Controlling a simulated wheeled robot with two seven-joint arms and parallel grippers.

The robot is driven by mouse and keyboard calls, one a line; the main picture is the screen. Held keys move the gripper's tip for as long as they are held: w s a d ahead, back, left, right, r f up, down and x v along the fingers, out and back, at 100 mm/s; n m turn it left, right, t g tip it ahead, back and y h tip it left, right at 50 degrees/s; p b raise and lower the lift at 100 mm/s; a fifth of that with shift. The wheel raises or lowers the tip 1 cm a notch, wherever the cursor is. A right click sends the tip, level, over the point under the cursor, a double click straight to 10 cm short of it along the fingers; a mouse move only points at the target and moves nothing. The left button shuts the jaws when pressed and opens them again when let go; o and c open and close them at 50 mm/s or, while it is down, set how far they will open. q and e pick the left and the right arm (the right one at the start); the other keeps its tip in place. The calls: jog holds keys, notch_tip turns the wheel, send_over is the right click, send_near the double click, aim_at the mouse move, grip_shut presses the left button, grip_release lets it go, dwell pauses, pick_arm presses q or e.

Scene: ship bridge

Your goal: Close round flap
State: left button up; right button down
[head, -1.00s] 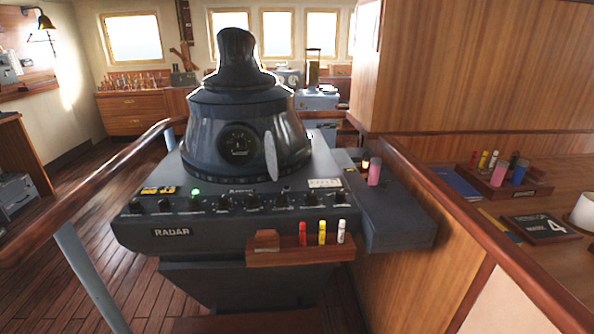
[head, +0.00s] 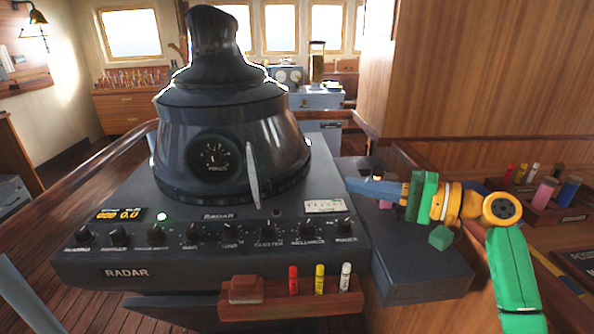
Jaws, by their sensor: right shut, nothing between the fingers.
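The round flap (head: 253,174) is a thin pale disc on the dark radar hood (head: 235,125). It stands open, seen almost edge-on, just right of a round dial (head: 214,157) that is uncovered. My right gripper (head: 352,187) comes in from the right with its fingers pointing left. It is shut and empty, to the right of the flap and clearly apart from it in the picture. My left gripper is out of view.
The radar console (head: 200,275) carries a row of knobs and a green lamp. A small wooden holder (head: 270,305) with red, yellow and white markers is on its front. A wooden wall (head: 470,65) and a desk with a pen tray (head: 560,214) lie to the right.

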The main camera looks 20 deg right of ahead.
aim_at(257, 174)
pick_arm(q)
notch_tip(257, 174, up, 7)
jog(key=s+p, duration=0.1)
jog(key=p, duration=0.5)
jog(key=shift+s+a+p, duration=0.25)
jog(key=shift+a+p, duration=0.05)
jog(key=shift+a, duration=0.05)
pick_arm(e)
jog(key=w+a, duration=0.5)
jog(key=a, duration=0.7)
jog(key=shift+w, duration=0.2)
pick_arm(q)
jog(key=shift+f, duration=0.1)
pick_arm(e)
jog(key=shift+w+d+f, duration=0.1)
jog(key=shift+f, duration=0.05)
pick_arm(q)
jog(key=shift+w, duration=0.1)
